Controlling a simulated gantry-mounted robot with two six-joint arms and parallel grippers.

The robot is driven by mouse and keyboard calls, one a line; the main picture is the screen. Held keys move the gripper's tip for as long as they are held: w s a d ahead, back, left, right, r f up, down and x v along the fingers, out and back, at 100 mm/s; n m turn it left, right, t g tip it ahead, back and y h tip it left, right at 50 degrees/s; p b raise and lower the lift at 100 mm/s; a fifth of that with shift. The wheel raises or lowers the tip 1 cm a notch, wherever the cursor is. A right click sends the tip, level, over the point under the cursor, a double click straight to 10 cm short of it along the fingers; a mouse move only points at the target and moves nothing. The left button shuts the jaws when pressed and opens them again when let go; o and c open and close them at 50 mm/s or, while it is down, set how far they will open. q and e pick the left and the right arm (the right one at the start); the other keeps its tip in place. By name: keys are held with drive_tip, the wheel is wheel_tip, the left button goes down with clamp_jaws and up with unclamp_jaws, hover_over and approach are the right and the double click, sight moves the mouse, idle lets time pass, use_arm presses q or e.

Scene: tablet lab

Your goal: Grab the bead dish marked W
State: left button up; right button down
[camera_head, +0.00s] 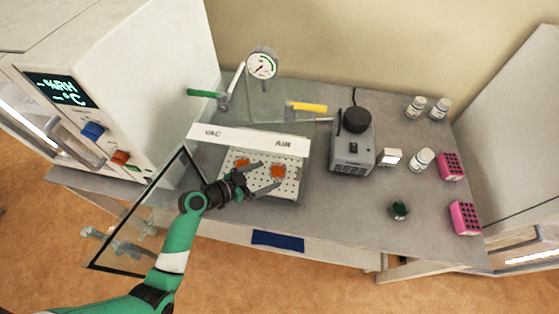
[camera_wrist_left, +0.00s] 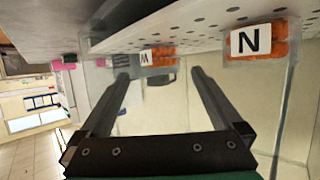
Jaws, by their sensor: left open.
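The bead dish marked W (camera_wrist_left: 158,57) shows in the left wrist view, a small clear dish with orange beads and a white label. It appears to be the right-hand orange dish (camera_head: 278,171) on the perforated shelf (camera_head: 262,190) in the head view. A second dish, marked N (camera_wrist_left: 252,42), sits nearer on the right in the wrist view. It appears to be the left-hand orange dish (camera_head: 242,162) in the head view. My left gripper (camera_head: 270,174) is open and empty at the shelf, its fingers pointing toward the W dish, which shows between and beyond the fingertips (camera_wrist_left: 158,75). My right gripper is not visible.
A clear chamber with a VAC/AIR front panel (camera_head: 249,138) surrounds the shelf. Its glass door (camera_head: 133,232) stands open at the left. A grey pump (camera_head: 351,153), white bottles (camera_head: 421,159) and pink racks (camera_head: 465,217) stand on the right. A blue pad (camera_head: 278,241) is in front.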

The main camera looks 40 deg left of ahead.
sight(280, 170)
use_arm(q)
drive_tip(key=shift+w+d+f, duration=0.2)
drive_tip(key=shift+d+f, duration=0.1)
drive_tip(key=shift+w+f, duration=0.15)
drive_tip(key=shift+w, duration=0.5)
drive_tip(key=x, duration=0.2)
drive_tip(key=b+x, duration=0.1)
drive_tip(key=x, duration=0.2)
drive_tip(key=shift+w+a, duration=0.1)
drive_tip(key=shift+a, duration=0.15)
drive_tip(key=shift+c, duration=0.3)
